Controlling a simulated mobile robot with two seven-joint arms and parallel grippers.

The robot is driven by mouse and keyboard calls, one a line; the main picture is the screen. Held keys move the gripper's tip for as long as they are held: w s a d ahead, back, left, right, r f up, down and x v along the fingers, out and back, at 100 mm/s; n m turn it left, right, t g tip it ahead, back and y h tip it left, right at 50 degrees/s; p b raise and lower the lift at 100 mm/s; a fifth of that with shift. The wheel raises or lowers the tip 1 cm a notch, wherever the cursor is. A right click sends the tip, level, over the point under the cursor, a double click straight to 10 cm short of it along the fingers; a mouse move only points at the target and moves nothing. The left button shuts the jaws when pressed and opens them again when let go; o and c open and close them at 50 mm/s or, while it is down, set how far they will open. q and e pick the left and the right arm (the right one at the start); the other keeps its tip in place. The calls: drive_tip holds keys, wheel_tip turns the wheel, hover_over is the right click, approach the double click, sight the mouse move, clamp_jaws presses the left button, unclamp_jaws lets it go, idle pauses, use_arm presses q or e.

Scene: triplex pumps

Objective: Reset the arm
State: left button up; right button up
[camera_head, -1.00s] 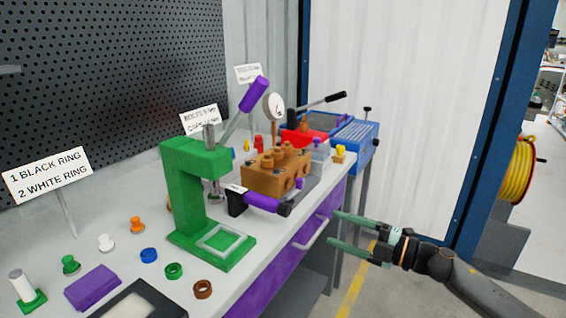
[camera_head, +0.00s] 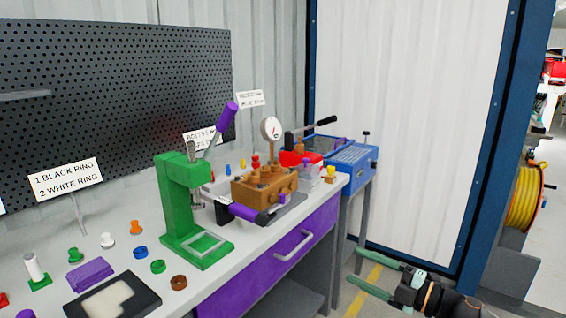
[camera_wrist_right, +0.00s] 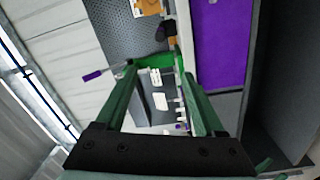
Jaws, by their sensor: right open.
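My right gripper (camera_head: 368,272) is at the lower right of the head view, over the floor in front of the bench and clear of it. Its two green fingers are apart with nothing between them. My left gripper does not show in the head view.
The bench carries a green press (camera_head: 183,215) with a purple-handled lever, a brown pump block (camera_head: 262,188), a dial gauge (camera_head: 271,129) and several small rings and pegs. A blue machine (camera_head: 352,158) stands behind. A yellow hose reel (camera_head: 525,198) is at right.

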drive_tip(key=s+a+f+m+t+h+p, duration=0.45)
drive_tip(key=s+f+m+h+p, duration=0.2)
drive_tip(key=s+m, duration=0.4)
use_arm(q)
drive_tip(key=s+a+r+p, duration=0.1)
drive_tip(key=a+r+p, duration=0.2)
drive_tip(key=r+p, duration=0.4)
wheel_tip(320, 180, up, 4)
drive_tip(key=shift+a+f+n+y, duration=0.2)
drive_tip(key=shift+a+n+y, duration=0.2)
use_arm(e)
drive_tip(key=s+d+f+m+g+h, duration=0.1)
drive_tip(key=s+f+m, duration=0.4)
drive_tip(key=s, duration=0.5)
drive_tip(key=s+d+f+m+g+h, duration=0.2)
drive_tip(key=s+f+m+g+h, duration=0.2)
drive_tip(key=s+m, duration=0.3)
drive_tip(key=s+f+g, duration=0.1)
drive_tip(key=s, duration=0.2)
drive_tip(key=shift+s+d+f, duration=0.25)
drive_tip(key=shift+d, duration=0.05)
drive_tip(key=shift+g+h, duration=0.25)
